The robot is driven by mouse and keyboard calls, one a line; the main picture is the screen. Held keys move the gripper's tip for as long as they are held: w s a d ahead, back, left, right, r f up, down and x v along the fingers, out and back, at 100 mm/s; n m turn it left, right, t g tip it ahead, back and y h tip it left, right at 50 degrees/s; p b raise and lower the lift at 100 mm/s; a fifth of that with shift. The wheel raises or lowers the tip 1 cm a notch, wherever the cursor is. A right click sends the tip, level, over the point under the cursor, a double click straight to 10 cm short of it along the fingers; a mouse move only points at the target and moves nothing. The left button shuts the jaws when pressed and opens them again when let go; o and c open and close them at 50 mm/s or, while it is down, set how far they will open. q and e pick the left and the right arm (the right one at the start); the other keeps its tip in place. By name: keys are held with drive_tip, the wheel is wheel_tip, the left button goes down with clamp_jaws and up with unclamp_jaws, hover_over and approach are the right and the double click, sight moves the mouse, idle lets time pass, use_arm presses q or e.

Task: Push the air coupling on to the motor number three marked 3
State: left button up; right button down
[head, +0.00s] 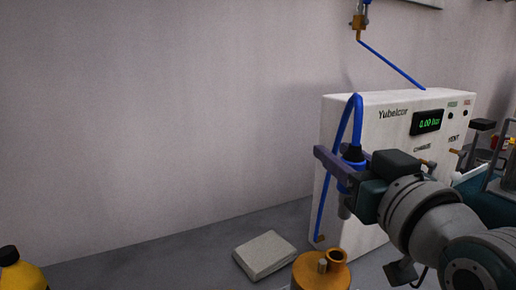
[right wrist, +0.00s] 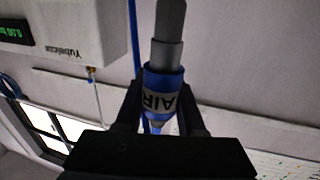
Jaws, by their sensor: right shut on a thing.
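The air coupling (head: 346,182) is a blue fitting with a grey end, and a blue hose loops up from it in the head view. My right gripper (head: 343,168) is shut on it and holds it in the air in front of a white box. In the right wrist view the coupling (right wrist: 160,88) shows its AIR label between the two fingers (right wrist: 160,112), with the grey end pointing away from the gripper. I see no motor marked 3 in either view. My left gripper is not in view.
The white Yubelcor box (head: 350,118) with a green pressure display (head: 429,122) stands behind the coupling. A flat pale block (head: 264,255) and an orange-brown vessel (head: 322,272) are below. A yellow bottle (head: 22,272) is at the lower left.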

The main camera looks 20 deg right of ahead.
wheel_tip(320, 180, down, 6)
drive_tip(key=b, duration=0.4)
drive_tip(key=shift+r, duration=0.15)
idle(0.7)
idle(0.5)
drive_tip(key=shift+p, duration=0.35)
idle(0.4)
drive_tip(key=shift+f, duration=0.55)
idle(0.4)
